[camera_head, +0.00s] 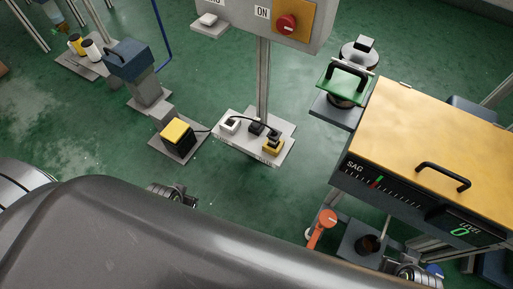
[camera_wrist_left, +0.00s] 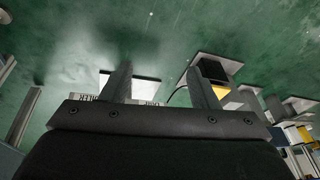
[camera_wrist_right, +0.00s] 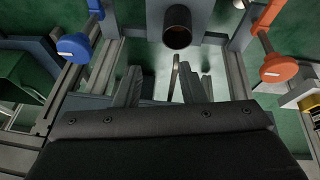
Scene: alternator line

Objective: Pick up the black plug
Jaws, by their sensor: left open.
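A small black plug (camera_head: 273,136) appears to stand on the yellow socket (camera_head: 272,148) at the right end of a pale floor plate (camera_head: 240,146). A black cable arcs to it over a white socket (camera_head: 230,124) and a black socket (camera_head: 255,127). My left gripper (camera_head: 172,193) is low at the left, apart from the plug, open and empty. The left wrist view shows its spread fingers (camera_wrist_left: 160,88); I cannot make out the plug there. My right gripper (camera_head: 420,272) is at the lower right, far from the plug. Its fingers (camera_wrist_right: 158,85) are apart and empty.
A black and yellow box (camera_head: 178,134) sits on a plate left of the sockets. A post (camera_head: 262,80) carrying a panel with a red knob (camera_head: 286,24) rises behind them. The yellow-topped bench (camera_head: 430,125) and an orange handle (camera_head: 322,228) are at the right. Green floor is open between.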

